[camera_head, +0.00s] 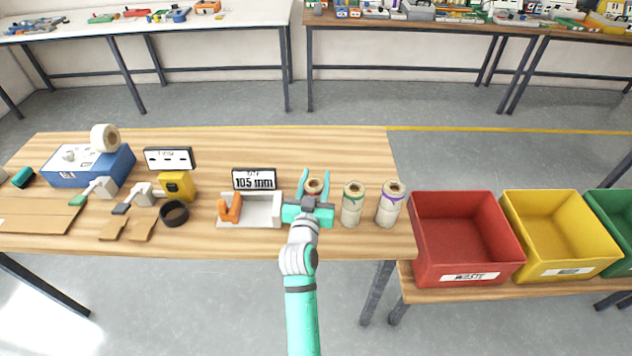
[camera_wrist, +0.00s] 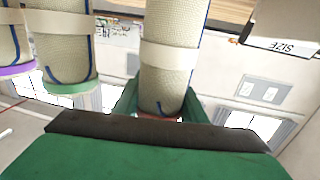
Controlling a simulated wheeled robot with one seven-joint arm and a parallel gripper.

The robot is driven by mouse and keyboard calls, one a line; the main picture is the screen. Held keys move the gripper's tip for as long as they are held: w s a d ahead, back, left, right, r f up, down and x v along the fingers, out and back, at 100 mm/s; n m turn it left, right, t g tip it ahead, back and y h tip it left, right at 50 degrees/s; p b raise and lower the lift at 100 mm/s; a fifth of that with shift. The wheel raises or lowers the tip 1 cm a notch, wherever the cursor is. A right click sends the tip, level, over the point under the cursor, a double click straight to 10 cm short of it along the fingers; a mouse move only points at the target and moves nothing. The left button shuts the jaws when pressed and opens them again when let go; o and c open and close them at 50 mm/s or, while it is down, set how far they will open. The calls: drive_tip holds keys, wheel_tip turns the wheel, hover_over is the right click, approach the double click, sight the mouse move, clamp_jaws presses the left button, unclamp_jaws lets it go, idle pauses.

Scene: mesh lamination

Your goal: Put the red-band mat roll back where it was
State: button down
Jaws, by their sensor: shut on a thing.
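The red-band mat roll (camera_head: 313,186) is a cream mesh roll standing upright near the table's front, right of the display holder. In the wrist view the roll (camera_wrist: 168,65) stands between my fingers, with a bit of its red band (camera_wrist: 160,117) showing at the gripper. My gripper (camera_head: 314,181) is shut on this roll from the front, one teal finger on each side; it also shows in the wrist view (camera_wrist: 158,108). My wrist hides the roll's lower part in the head view, so I cannot tell whether its base touches the table.
A green-band roll (camera_head: 353,205) and a purple-band roll (camera_head: 390,204) stand close on the right. A grey fixture with an orange clamp (camera_head: 230,208) and a "105 mm" sign (camera_head: 254,180) are on the left. A red waste bin (camera_head: 466,240) is beyond the table's right edge. The table behind is clear.

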drive_tip(key=shift+f, duration=0.6)
drive_tip(key=c, duration=1.1)
unclamp_jaws()
drive_tip(key=shift+f, duration=0.1)
